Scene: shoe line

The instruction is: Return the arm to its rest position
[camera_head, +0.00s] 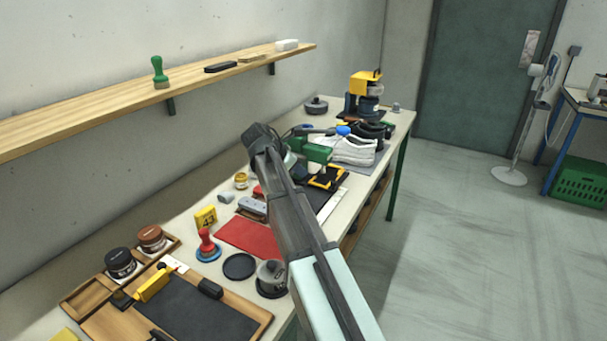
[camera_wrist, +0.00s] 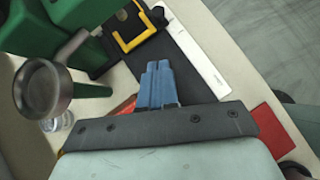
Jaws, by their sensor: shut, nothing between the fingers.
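My arm reaches from the lower right of the head view out over the workbench (camera_head: 222,268). My gripper (camera_wrist: 157,84) shows in the wrist view as two blue fingers side by side, shut, with nothing held. The fingers point toward a dark mat (camera_wrist: 178,66) beside a white strip (camera_wrist: 197,62). Whether they touch anything below is not clear. In the head view the fingers are hidden behind my arm's end. A green device (camera_head: 318,153) stands close to the arm's end. It also fills the upper left of the wrist view (camera_wrist: 30,38).
A grey round part (camera_wrist: 42,88) sits close left of my fingers. A yellow-and-black frame (camera_head: 328,178), a red mat (camera_head: 247,238) and a grey lidded pot (camera_head: 271,275) lie near the arm. White shoes (camera_head: 352,151) stand farther back. A wooden shelf (camera_head: 110,98) runs along the wall.

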